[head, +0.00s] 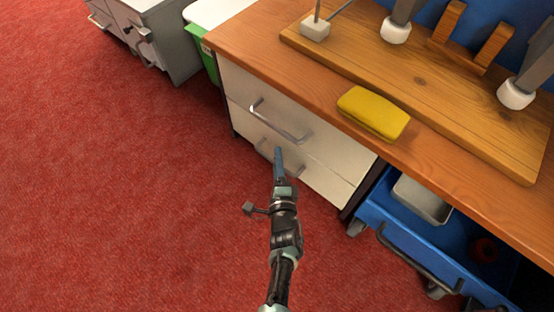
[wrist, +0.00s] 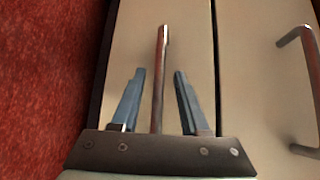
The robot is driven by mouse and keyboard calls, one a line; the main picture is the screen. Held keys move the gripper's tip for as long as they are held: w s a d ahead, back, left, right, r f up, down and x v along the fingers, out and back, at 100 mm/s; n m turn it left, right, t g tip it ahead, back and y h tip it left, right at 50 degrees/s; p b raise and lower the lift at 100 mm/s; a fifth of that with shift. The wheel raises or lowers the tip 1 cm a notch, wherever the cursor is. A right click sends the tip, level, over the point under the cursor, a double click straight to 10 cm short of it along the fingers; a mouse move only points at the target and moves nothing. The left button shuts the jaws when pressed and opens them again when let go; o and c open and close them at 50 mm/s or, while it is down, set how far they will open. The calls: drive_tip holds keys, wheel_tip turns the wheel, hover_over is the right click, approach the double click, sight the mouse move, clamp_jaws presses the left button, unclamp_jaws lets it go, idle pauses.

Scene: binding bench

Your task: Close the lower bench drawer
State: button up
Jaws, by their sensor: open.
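The lower bench drawer (head: 322,181) has a pale front under the bench top, below the upper drawer (head: 330,150). Its front looks about flush with the upper one in the head view; a small gap cannot be ruled out. My gripper (head: 279,150) is in front of the lower drawer and hides the middle of its bar handle (head: 297,172). In the wrist view my gripper (wrist: 158,73) is open, with one finger on each side of the lower handle (wrist: 161,55). I see space between the handle and both fingers.
The upper drawer's handle (head: 280,122) sits close above my gripper. A blue wheeled cart (head: 375,208) stands to the right under the bench. A yellow case (head: 374,112) lies on the wooden top. Red carpet (head: 130,200) is clear at left.

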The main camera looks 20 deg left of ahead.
drive_tip(key=shift+s, duration=0.15)
drive_tip(key=shift+s+d+r+p, duration=0.15)
drive_tip(key=shift+s+d+p, duration=0.1)
drive_tip(key=shift+p, duration=0.25)
drive_tip(key=p+v, duration=0.7)
drive_tip(key=v, duration=0.5)
